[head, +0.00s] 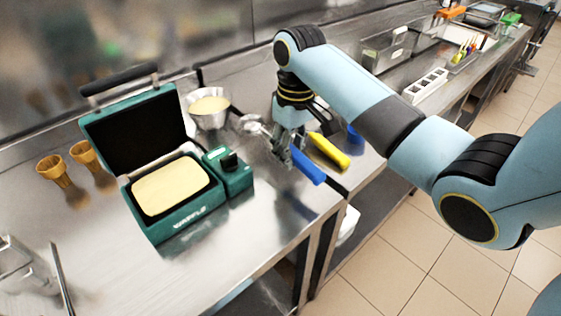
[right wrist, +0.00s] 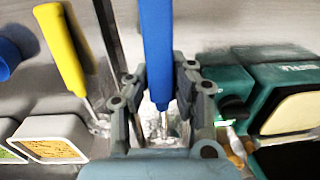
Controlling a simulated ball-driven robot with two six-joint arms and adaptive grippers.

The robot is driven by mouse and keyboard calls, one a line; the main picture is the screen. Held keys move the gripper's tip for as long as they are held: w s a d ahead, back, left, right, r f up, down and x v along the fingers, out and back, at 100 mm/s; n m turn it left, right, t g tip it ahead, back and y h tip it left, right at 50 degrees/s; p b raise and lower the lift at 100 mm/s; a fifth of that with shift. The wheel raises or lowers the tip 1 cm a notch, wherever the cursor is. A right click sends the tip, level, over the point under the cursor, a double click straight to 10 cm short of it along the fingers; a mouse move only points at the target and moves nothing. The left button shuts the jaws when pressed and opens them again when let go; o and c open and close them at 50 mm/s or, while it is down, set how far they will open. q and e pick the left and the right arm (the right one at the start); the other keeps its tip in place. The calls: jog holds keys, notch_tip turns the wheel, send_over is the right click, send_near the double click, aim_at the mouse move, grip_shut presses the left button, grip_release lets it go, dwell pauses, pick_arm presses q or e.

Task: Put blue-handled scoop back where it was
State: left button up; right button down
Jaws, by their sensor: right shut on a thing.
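The blue-handled scoop has its blue handle (head: 308,168) pointing down and right in the head view, toward the counter's front edge. My right gripper (head: 284,155) is shut on it near the base of the handle. In the right wrist view the blue handle (right wrist: 157,45) runs up from between the fingers (right wrist: 165,112). The scoop's metal end is mostly hidden by the gripper. I cannot tell whether the scoop touches the counter. A yellow-handled scoop (head: 329,151) lies just right of it and also shows in the right wrist view (right wrist: 62,48). My left gripper is not in view.
A green waffle maker (head: 178,222) stands open on the steel counter, left of the gripper, with batter on its plate. A metal bowl of batter (head: 209,118) is behind it. Waffle cones (head: 54,171) stand left. A blue cup (head: 355,138) is right of the yellow handle.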

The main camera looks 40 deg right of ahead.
aim_at(282, 173)
jog(key=shift+w+a+f, duration=0.2)
jog(key=shift+w+f, duration=0.65)
jog(key=shift+w, duration=0.3)
notch_tip(282, 173, down, 3)
jog(key=shift+f, duration=0.35)
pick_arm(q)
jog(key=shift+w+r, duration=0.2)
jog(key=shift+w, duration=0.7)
pick_arm(e)
jog(key=c, duration=1.2)
grip_release()
jog(key=shift+f, duration=0.15)
jog(key=r, duration=1.2)
jog(key=shift+d+r, duration=0.2)
jog(key=shift+d, duration=0.1)
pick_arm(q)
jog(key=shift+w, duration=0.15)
